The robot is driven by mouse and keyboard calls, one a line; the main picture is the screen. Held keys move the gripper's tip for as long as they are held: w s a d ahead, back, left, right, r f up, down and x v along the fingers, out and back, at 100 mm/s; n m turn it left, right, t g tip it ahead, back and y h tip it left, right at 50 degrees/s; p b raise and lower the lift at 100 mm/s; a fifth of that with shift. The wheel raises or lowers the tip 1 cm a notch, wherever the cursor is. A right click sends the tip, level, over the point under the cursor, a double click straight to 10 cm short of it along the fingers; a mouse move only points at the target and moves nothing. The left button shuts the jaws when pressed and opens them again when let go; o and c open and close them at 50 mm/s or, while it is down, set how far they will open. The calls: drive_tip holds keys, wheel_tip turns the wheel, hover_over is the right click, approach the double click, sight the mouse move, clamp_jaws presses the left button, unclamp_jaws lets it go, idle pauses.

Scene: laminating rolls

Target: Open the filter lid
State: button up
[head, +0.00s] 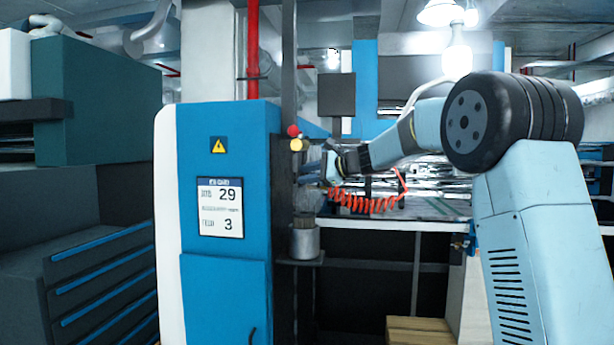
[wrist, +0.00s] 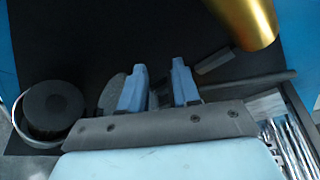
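My gripper shows in the wrist view (wrist: 160,66) with two blue fingers apart and a narrow dark gap between their tips. I see nothing clearly held. In the head view my gripper (head: 326,168) is beside the dark side of the blue cabinet (head: 225,150), by a greyish, partly see-through cylinder (head: 308,200) that may be the filter. No lid is clearly identifiable. In the wrist view a grey rounded piece (wrist: 111,92) is partly hidden behind the left finger. A dark round part in a pale rim (wrist: 52,108) lies further left.
A metal cup (head: 305,243) stands on a bracket below the gripper. A red knob (head: 293,130) and a yellow knob (head: 296,145) are above it. A gold cylinder (wrist: 240,20) is close at the wrist view's upper right. An orange coiled hose (head: 365,204) hangs beneath my forearm.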

drive_tip(key=v, duration=1.3)
drive_tip(key=s+d+f+n+h, duration=0.4)
drive_tip(key=s+f, duration=0.3)
drive_tip(key=s, duration=0.7)
drive_tip(key=s+d+f+n+g+h, duration=0.1)
drive_tip(key=s+d+f+n+h, duration=0.3)
drive_tip(key=s, duration=1)
drive_tip(key=s+d+f+n+h, duration=0.4)
drive_tip(key=s+f, duration=0.6)
drive_tip(key=s, duration=0.4)
drive_tip(key=shift+s+d+n+h, duration=0.3)
drive_tip(key=shift+d+h, duration=0.5)
drive_tip(key=shift+d, duration=0.05)
